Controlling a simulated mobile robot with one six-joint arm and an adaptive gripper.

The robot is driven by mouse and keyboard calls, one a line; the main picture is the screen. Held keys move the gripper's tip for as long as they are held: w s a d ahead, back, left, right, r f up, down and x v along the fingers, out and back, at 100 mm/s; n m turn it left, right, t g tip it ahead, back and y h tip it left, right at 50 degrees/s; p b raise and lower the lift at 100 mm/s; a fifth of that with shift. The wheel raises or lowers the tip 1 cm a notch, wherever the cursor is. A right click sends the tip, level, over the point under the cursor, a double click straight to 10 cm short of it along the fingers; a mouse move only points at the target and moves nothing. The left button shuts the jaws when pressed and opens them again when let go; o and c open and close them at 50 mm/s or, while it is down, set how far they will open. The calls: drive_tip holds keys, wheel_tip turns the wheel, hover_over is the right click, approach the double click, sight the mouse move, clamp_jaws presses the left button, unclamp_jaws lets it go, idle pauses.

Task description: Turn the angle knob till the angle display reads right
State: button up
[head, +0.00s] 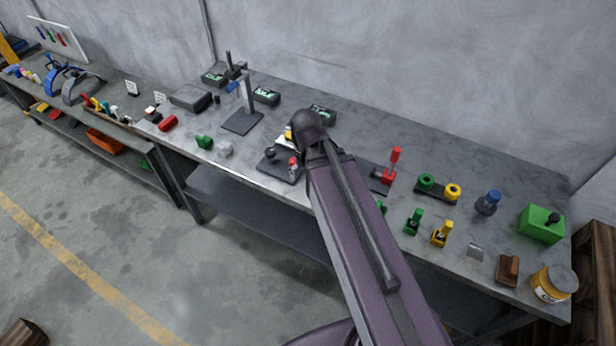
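Three dark boxes with small green displays stand along the back of the bench: one at the left (215,78), one in the middle (266,95) and one at the right (322,112), partly behind my arm. Their readings are too small to make out, and I cannot tell which is the angle display. A dark fixture (268,168) near the front edge carries a black ball and a small red-and-white part. I cannot tell which part is the angle knob. My arm rises across the middle of the view and hides part of the bench. My gripper does not show.
On the grey bench, a stand with an upright post (240,122) is left of my arm. Right of it are a red clamp (389,174), green and yellow pieces, a green box (541,224) and a yellow jar (553,284).

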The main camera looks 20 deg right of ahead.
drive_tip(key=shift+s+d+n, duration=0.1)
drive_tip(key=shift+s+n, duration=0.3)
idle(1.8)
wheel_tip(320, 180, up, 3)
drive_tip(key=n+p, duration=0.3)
hover_over(270, 151)
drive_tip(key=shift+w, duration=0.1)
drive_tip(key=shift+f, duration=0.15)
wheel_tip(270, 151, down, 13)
drive_tip(key=b, duration=1.3)
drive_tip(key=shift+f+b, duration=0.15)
drive_tip(key=shift+b, duration=0.15)
